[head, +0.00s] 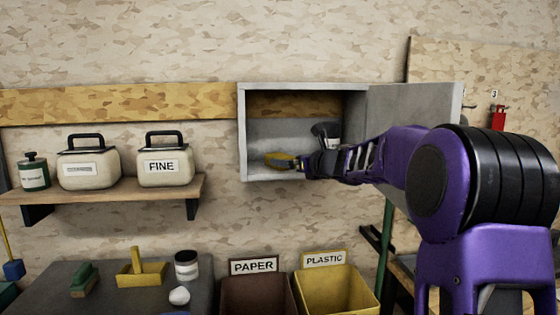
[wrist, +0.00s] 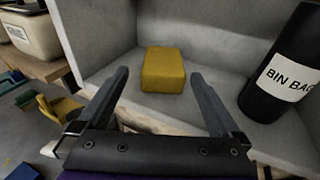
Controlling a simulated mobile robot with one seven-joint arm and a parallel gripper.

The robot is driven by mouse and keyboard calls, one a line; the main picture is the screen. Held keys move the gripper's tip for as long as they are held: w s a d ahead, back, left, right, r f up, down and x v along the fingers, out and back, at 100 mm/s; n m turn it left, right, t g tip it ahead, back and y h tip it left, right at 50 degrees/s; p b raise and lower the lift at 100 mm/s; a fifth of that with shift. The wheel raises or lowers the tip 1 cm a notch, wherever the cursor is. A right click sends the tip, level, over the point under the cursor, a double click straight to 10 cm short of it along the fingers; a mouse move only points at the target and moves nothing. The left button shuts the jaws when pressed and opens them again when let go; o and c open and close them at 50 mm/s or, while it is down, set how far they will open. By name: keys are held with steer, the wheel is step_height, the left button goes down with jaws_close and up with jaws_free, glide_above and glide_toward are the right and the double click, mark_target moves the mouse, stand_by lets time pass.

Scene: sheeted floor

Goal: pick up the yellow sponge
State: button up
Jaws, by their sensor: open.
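The yellow sponge (wrist: 163,69) is a small block lying on the floor of an open grey wall cabinet (head: 242,130). In the wrist view it sits just beyond and between my two fingers. My gripper (wrist: 159,82) is open and empty, with a finger on each side of the line to the sponge. In the head view my gripper (head: 301,164) reaches into the cabinet's front, and the sponge (head: 279,160) shows just left of the fingertips.
A black roll labelled BIN BAG (wrist: 282,72) stands inside the cabinet to the right of the sponge. The cabinet door (head: 425,105) is swung open to the right. A shelf (head: 110,191) with two labelled containers is at left. Paper (head: 255,290) and plastic (head: 335,285) bins stand below.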

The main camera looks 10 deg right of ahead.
mark_target(283, 156)
steer(key=shift+d+p+x, duration=0.2)
steer(key=shift+p+x, duration=0.55)
steer(key=shift+x, duration=1.85)
steer(key=shift+w+r, duration=0.1)
steer(key=shift+c, duration=0.3)
steer(key=c, duration=1.4)
steer(key=shift+o, duration=0.2)
steer(key=shift+r, duration=0.1)
